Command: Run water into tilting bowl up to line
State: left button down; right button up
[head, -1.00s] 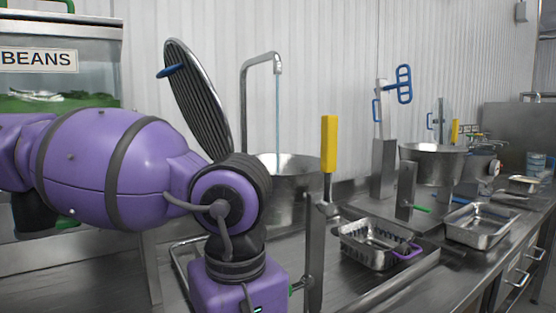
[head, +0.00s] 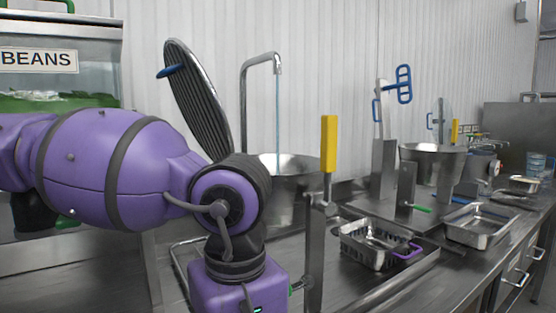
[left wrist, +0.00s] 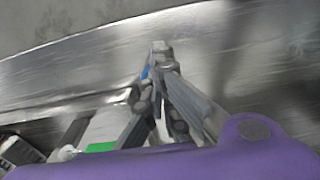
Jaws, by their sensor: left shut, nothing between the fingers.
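A metal bowl (head: 293,162) stands under a tall bent tap (head: 278,66) behind my left arm. A thin stream of water (head: 277,120) runs from the tap into the bowl. The bowl's lower part is hidden by my arm and a post; I cannot see the water level or a fill line. A lever with a yellow handle (head: 328,143) stands upright just right of the bowl. My left gripper (left wrist: 158,48) shows in the left wrist view, shut and empty over a metal surface; its fingers are hidden in the head view. My right gripper is out of view.
A ribbed oval lid (head: 197,97) stands tilted behind my arm. A beans bin (head: 60,60) is at left. A steel pan with a purple handle (head: 372,245), another pan (head: 478,228) and a second bowl (head: 433,163) stand to the right.

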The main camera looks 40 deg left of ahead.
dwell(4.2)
pick_arm(q)
jog(key=shift+r+p, duration=0.25)
jog(key=shift+p, duration=0.05)
jog(key=r, duration=0.1)
jog(key=w+a+r+p, duration=0.1)
jog(key=r+p, duration=0.1)
jog(key=r, duration=0.1)
jog(key=shift+w+a, duration=0.15)
jog(key=shift+a, duration=0.1)
jog(key=shift+d+r+p, duration=0.1)
jog(key=shift+r+p, duration=0.05)
jog(key=shift+p, duration=0.15)
jog(key=shift+s+d, duration=0.2)
jog(key=shift+s, duration=0.05)
jog(key=shift+w+a, duration=0.1)
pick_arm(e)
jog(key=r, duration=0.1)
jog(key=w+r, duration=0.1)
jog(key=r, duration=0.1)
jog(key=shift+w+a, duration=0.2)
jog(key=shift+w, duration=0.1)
